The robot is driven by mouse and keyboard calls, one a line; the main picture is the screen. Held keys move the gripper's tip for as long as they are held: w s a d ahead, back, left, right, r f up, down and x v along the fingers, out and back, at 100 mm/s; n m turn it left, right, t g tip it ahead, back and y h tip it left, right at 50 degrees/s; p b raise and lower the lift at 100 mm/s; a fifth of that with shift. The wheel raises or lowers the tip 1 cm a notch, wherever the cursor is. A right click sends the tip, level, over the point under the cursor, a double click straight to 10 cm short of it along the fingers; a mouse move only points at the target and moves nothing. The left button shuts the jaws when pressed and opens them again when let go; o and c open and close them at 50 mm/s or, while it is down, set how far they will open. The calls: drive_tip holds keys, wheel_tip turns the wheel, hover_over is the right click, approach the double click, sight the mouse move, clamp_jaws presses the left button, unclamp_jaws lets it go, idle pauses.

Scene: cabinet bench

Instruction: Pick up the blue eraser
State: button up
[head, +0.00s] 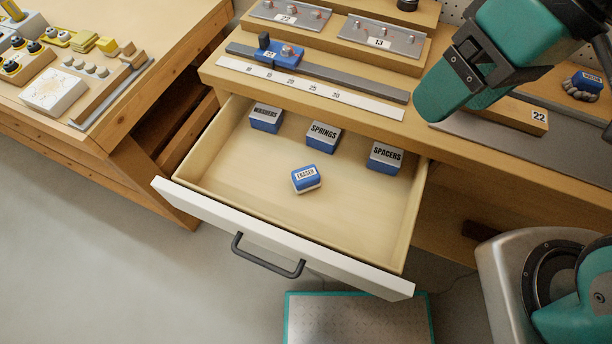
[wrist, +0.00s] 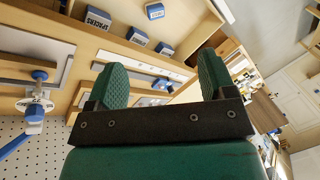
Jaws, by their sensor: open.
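The blue eraser (head: 306,179) is a small blue block with a white label reading ERASER. It lies on the floor of the open drawer (head: 230,180), near its middle and apart from the boxes there. It also shows at the top of the wrist view (wrist: 155,11). My gripper (head: 442,100) is above the bench top, to the upper right of the eraser and well away from it. In the wrist view its two green pads (wrist: 160,80) stand wide apart with nothing held between them.
Blue boxes marked WASHERS (head: 265,118), SPRINGS (head: 323,136) and SPACERS (head: 385,157) stand along the drawer's back. The white drawer front (head: 330,255) has a dark handle (head: 268,262). A ruler strip (head: 300,88) lies on the bench above. The drawer floor around the eraser is clear.

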drive_tip(key=w+a+f+m+b, duration=0.4)
drive_tip(key=w+f+m, duration=0.2)
drive_tip(key=f+m, duration=0.15)
drive_tip(key=m+g+b, duration=0.2)
drive_tip(key=m+b, duration=0.2)
drive_tip(key=m, duration=0.7)
approach(306, 174)
drive_tip(key=shift+m, duration=0.35)
drive_tip(key=x, duration=0.2)
drive_tip(key=b+x, duration=0.1)
drive_tip(key=x, duration=0.1)
drive_tip(key=shift+w+a+f+b, duration=0.1)
drive_tip(key=shift+a+f+b, duration=0.05)
drive_tip(key=shift+a+b, duration=0.2)
drive_tip(key=shift+d+b+x, duration=0.15)
drive_tip(key=shift+x, duration=1.35)
drive_tip(key=shift+d+b+x, duration=0.15)
drive_tip(key=shift+x, duration=1.4)
drive_tip(key=shift+c, duration=0.4)
drive_tip(key=c, duration=1)
wheel_tip(306, 174, up, 28)
drive_tip(key=p, duration=0.4)
drive_tip(key=shift+p, duration=0.35)
